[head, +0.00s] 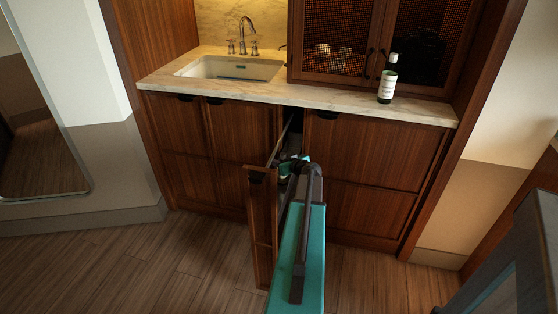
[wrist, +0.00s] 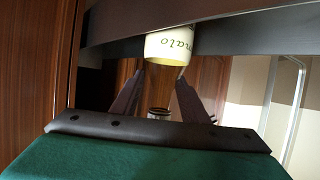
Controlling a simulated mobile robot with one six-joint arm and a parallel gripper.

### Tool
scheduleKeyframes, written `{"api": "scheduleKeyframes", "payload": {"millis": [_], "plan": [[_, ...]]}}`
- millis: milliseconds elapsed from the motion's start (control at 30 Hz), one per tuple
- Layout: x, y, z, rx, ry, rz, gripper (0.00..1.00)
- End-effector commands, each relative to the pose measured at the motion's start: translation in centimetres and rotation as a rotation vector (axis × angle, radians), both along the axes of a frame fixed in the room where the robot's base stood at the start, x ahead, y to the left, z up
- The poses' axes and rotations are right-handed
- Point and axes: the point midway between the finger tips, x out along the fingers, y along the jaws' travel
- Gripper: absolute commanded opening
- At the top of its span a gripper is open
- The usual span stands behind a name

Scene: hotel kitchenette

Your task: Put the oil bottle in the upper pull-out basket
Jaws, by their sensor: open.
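A dark bottle with a white label (head: 387,80), which looks like the oil bottle, stands upright on the right part of the counter. The narrow pull-out (head: 262,225) is open, its tall wooden front standing out from the cabinets. My gripper (head: 290,170) is at the pull-out, low and left of the bottle and well apart from it. In the wrist view my gripper (wrist: 160,98) is open. A pale can with dark lettering (wrist: 172,46) shows beyond the fingers, beside a dark rail (wrist: 240,35). A small round rim (wrist: 158,113) shows between the fingers. The basket interior is mostly hidden.
The marble counter (head: 330,98) holds a sink (head: 232,68) with a tap (head: 247,38) at left. A mesh-door cabinet (head: 335,40) with cups stands behind the bottle. Closed cabinet fronts flank the pull-out. The wooden floor (head: 130,270) at left is clear.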

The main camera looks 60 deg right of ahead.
Motion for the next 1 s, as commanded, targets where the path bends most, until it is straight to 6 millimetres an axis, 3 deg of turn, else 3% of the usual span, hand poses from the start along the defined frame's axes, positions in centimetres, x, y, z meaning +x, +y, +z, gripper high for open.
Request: {"api": "scheduleKeyframes", "payload": {"millis": [1000], "plan": [[-8.7, 4.6, 4.0, 0.000, 0.000, -0.001, 0.41]]}}
